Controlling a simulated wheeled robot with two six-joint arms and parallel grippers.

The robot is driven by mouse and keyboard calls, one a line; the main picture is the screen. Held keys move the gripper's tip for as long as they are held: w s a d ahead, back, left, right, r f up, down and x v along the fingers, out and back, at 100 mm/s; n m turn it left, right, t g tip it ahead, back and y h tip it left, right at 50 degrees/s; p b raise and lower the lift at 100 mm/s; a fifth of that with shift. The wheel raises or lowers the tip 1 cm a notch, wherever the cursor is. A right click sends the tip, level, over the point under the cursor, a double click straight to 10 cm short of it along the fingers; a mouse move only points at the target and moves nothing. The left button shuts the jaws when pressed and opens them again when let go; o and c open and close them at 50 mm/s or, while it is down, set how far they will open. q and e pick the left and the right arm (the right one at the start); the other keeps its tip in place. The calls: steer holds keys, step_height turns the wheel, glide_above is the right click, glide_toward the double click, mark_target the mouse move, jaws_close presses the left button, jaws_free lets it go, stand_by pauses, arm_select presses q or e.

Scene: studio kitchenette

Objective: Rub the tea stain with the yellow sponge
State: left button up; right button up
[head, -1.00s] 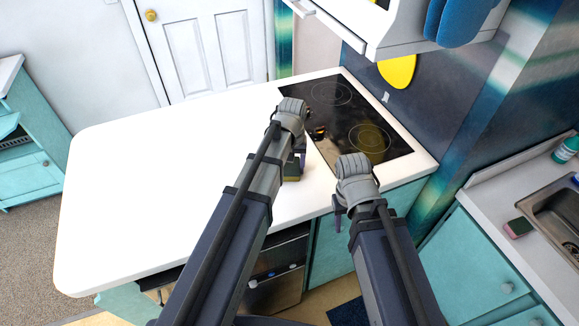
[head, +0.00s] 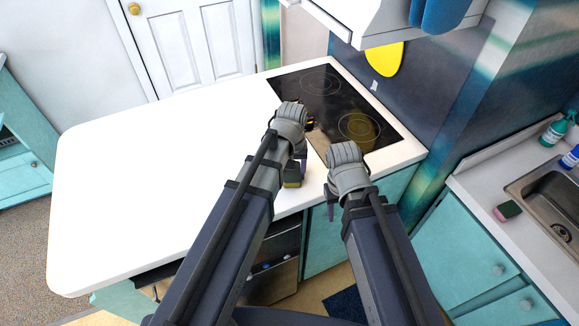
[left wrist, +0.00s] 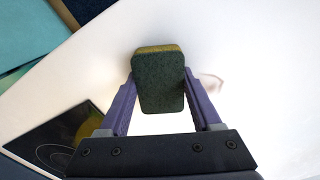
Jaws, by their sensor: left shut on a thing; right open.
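The yellow sponge (head: 292,180), with a dark green scouring side, is held in my left gripper (head: 294,170) over the white counter near its front edge. In the left wrist view the sponge (left wrist: 158,85) sits between both purple fingers, green face toward the camera and a yellow strip at its far edge. I cannot tell whether it touches the counter. A faint brownish tea stain (left wrist: 211,83) shows just right of the sponge, partly behind a finger; my left arm seems to hide it in the head view. My right gripper (head: 331,203) is open and empty by the counter's front edge.
A black cooktop (head: 318,82) is set into the counter's far right part. The counter's left part (head: 150,180) is clear. A white cabinet (head: 375,25) hangs above.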

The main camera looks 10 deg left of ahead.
mark_target(293, 173)
arm_select(q)
steer(key=shift+s+d, duration=0.25)
steer(key=shift+s, duration=0.2)
steer(key=shift+w+r, duration=0.1)
steer(key=shift+r, duration=0.1)
step_height(293, 173, up, 6)
steer(key=p, duration=0.6)
steer(key=shift+f, duration=0.1)
step_height(293, 173, up, 3)
steer(key=p, duration=0.3)
steer(key=shift+f, duration=0.15)
stand_by(0.3)
